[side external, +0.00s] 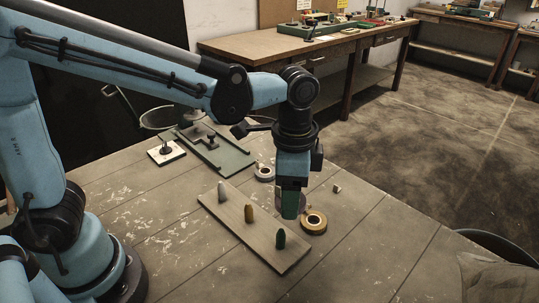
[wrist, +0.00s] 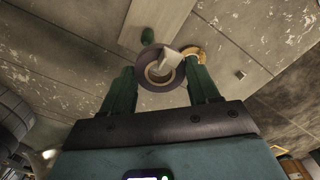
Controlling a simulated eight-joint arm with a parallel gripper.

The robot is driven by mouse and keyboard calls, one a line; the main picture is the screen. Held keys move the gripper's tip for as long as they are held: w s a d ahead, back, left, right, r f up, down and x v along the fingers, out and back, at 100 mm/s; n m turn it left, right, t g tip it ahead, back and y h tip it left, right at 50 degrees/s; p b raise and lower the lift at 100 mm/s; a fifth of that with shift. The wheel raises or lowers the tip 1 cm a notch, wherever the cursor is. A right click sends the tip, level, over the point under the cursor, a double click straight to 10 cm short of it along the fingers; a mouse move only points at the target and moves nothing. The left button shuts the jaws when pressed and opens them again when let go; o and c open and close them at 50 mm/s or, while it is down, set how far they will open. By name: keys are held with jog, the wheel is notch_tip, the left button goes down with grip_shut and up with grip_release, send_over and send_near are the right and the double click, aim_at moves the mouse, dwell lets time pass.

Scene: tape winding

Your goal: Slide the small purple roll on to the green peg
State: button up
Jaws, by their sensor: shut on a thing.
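The purple roll (wrist: 146,60) is a dark purple ring with a pale core. It sits between the two green fingers of my gripper (wrist: 162,84), which is shut on it. In the side view my gripper (side external: 291,208) points down and holds the roll above the table, mostly hiding it. The green peg (side external: 280,239) stands upright at the near end of a wooden board (side external: 262,239). A pale piece partly covers the roll's middle there.
A gold-brown roll (side external: 314,221) lies right of my gripper. Another roll (side external: 264,172) lies behind, and a small block (side external: 337,188) sits to the right. The table's front right is clear.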

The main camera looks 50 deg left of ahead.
aim_at(281, 230)
jog(key=shift+s+d, duration=0.1)
jog(key=shift+s, duration=0.95)
jog(key=shift+s+f, duration=0.1)
jog(key=shift+s, duration=0.05)
jog(key=shift+f, duration=1.75)
jog(key=shift+r, duration=0.15)
jog(key=shift+r, duration=2.35)
notch_tip(281, 230, down, 11)
jog(key=shift+r, duration=0.15)
